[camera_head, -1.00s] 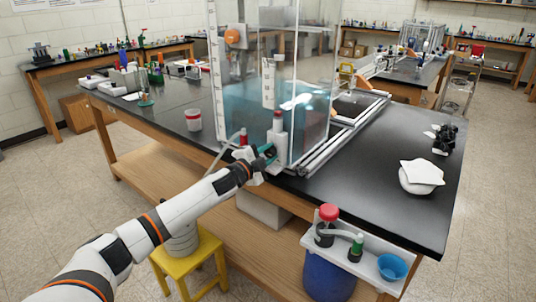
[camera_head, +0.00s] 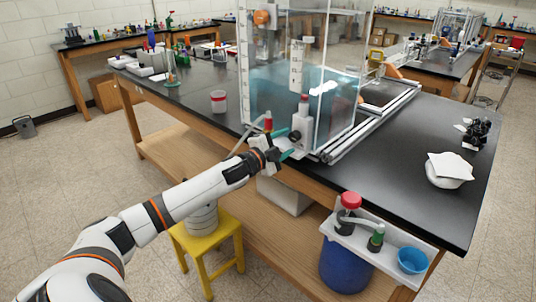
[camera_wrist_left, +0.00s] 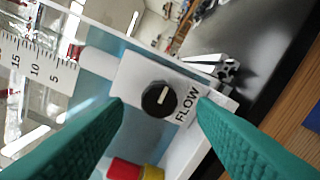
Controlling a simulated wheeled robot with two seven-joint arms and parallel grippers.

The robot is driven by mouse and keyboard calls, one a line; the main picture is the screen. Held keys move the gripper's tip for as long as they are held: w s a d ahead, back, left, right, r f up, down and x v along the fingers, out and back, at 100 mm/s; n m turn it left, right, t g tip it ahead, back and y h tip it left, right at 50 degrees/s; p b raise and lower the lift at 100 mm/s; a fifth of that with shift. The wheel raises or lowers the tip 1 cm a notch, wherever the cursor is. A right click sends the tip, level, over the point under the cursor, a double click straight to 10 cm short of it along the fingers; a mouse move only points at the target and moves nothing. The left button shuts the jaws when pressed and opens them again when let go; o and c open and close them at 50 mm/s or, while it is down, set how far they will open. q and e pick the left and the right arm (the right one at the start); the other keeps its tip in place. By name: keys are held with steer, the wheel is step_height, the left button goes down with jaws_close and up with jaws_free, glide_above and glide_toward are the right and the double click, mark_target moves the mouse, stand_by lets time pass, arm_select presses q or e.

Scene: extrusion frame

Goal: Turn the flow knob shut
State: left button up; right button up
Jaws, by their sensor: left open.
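The flow knob is a round black dial with a pale pointer line, on a white block marked FLOW, in the left wrist view (camera_wrist_left: 158,98). The pointer stands roughly upright in that picture. In the head view the knob (camera_head: 295,136) sits on the white block (camera_head: 304,122) at the front of the clear water tank (camera_head: 290,95). My left gripper (camera_head: 284,147) is open in front of the block, its teal fingers apart. In the wrist view the fingers stand either side of the knob, nearer the camera, with no contact visible. My right gripper is out of view.
A red-capped fitting (camera_head: 268,122) with a pale hose stands left of the block. Aluminium rails (camera_head: 372,125) run right of the tank. A white-lidded bowl (camera_head: 449,168) and a side shelf with bottles (camera_head: 350,238) are at right. The black bench top (camera_head: 400,185) between is clear.

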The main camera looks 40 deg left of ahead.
arm_select(q)
steer(key=s+b, duration=0.1)
steer(key=s, duration=0.7)
steer(key=shift+a, duration=0.25)
steer(key=shift+w+f, duration=0.1)
